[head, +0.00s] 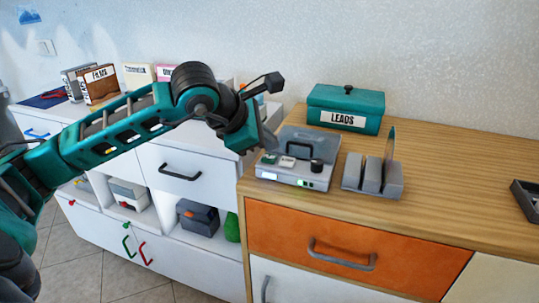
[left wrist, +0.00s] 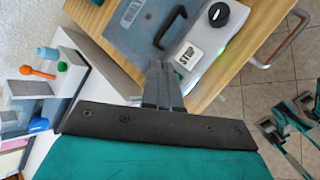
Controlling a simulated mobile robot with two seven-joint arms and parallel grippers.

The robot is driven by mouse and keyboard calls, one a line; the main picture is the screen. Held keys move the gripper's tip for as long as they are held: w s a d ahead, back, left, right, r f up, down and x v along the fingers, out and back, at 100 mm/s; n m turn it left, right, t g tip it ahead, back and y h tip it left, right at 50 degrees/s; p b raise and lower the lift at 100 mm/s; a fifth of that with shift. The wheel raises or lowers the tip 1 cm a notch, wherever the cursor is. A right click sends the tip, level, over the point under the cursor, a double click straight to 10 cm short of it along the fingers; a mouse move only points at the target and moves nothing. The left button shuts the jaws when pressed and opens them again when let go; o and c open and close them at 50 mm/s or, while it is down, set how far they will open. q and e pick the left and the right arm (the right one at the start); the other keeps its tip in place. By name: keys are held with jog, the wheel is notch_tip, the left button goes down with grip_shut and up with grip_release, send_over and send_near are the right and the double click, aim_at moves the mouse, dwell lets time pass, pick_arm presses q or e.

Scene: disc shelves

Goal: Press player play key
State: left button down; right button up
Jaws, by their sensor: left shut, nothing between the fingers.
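My left gripper (head: 272,143) is shut and empty, just above the player's left end by the green key. In the left wrist view its fingers (left wrist: 160,68) cover that end. I cannot tell whether they touch it.
A teal box marked LEADS (head: 345,108) stands behind the player. A grey slotted rack (head: 372,178) with a disc upright in it stands to the right. A dark tray (head: 525,199) lies far right. The wooden top (head: 450,180) between them is clear.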

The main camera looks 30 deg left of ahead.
aim_at(267, 159)
pick_arm(q)
jog(key=shift+r+p, duration=1.75)
jog(key=shift+r, duration=0.85)
jog(key=shift+f, duration=0.1)
